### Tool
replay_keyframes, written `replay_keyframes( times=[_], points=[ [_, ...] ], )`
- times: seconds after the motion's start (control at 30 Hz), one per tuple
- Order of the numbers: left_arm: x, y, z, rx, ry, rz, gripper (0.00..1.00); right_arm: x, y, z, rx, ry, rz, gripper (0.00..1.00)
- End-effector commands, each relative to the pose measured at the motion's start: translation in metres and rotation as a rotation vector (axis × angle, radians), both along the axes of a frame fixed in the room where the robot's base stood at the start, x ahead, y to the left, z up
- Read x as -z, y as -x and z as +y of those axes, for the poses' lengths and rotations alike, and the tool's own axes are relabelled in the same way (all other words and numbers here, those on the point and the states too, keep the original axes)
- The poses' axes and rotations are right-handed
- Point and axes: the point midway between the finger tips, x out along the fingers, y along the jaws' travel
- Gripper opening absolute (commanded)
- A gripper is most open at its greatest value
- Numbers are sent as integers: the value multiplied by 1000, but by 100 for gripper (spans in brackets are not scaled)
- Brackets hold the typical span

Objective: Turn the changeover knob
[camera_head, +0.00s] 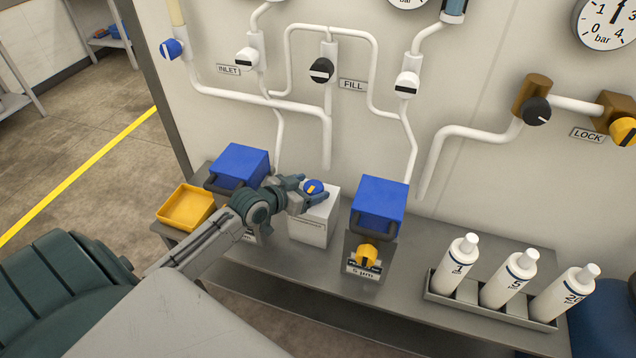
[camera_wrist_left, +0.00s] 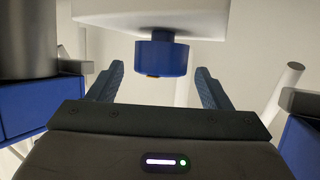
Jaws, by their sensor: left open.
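A blue round knob with a yellow bar (camera_head: 313,186) sits on a white box (camera_head: 310,228) between two blue-topped units; it fits the changeover knob. My left gripper (camera_head: 308,191) comes in from the left and is open at the knob. In the left wrist view, the blue knob (camera_wrist_left: 162,57) hangs from the white box (camera_wrist_left: 150,18) between the two spread fingers (camera_wrist_left: 159,74), with a visible gap on each side. The fingertips look level with the knob, but contact cannot be told. My right gripper is not in view.
Blue units (camera_head: 240,165) (camera_head: 380,203) flank the white box, the right one with a yellow knob (camera_head: 366,255). A yellow tray (camera_head: 187,208) lies left. A grey rack (camera_head: 490,306) holds white bottles at right. Pipes with several valve knobs run along the wall behind.

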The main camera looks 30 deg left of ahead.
Motion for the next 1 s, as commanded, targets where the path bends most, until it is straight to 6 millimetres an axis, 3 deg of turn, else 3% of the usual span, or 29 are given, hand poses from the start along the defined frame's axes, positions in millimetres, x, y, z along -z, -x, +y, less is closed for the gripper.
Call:
replay_keyframes(
  times=[0.23,0.6,0.83,1.0],
  points=[
    [11,-29,-7,0,1,-1,72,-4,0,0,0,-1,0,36],
    [15,-34,-8,1,-1,1,72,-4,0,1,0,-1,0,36],
    [14,-34,-8,1,-1,1,27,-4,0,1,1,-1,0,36],
    [14,-34,-8,-3,0,1,27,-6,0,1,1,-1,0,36]
  ],
)
